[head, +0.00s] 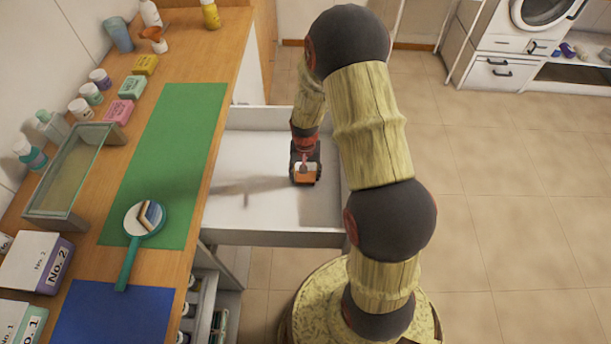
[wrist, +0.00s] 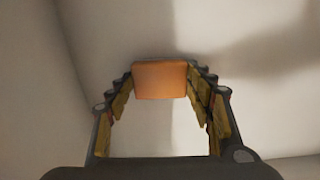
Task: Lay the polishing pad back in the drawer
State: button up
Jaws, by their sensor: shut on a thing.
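The open drawer (head: 240,238) is white and pulled out from the wooden counter. My gripper (head: 305,176) is over the right part of the drawer, inside its outline. It is shut on the polishing pad (head: 304,180), which shows as a small orange block. In the wrist view the pad (wrist: 160,80) sits between the fingertips of my gripper (wrist: 162,88), with the pale drawer floor (wrist: 90,110) behind it. I cannot tell whether the pad touches the drawer floor.
On the counter are a green mat (head: 175,150), a teal hand mirror (head: 145,219), a blue mat (head: 115,314), a glass-topped box (head: 48,215), and several jars and boxes. The drawer's left part is clear. Drawer walls surround my gripper.

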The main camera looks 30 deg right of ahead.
jog(key=o, duration=1.1)
jog(key=shift+f, duration=0.1)
notch_tip(320, 180, up, 12)
jog(key=p, duration=0.4)
notch_tip(320, 180, up, 10)
jog(key=n+t, duration=0.1)
send_over(305, 177)
jog(key=a, duration=0.3)
jog(key=shift+s+a+r+n+t, duration=0.85)
jog(key=shift+s+a+r, duration=0.95)
jog(key=shift+s+r, duration=1.6)
jog(key=shift+s+a+r+n+t, duration=0.6)
jog(key=shift+s+a+r+n, duration=0.9)
jog(key=shift+s+r, duration=1.95)
jog(key=shift+s+a+r+n+t, duration=0.65)
jog(key=shift+s+a+r, duration=1.5)
jog(key=shift+s+r, duration=1.25)
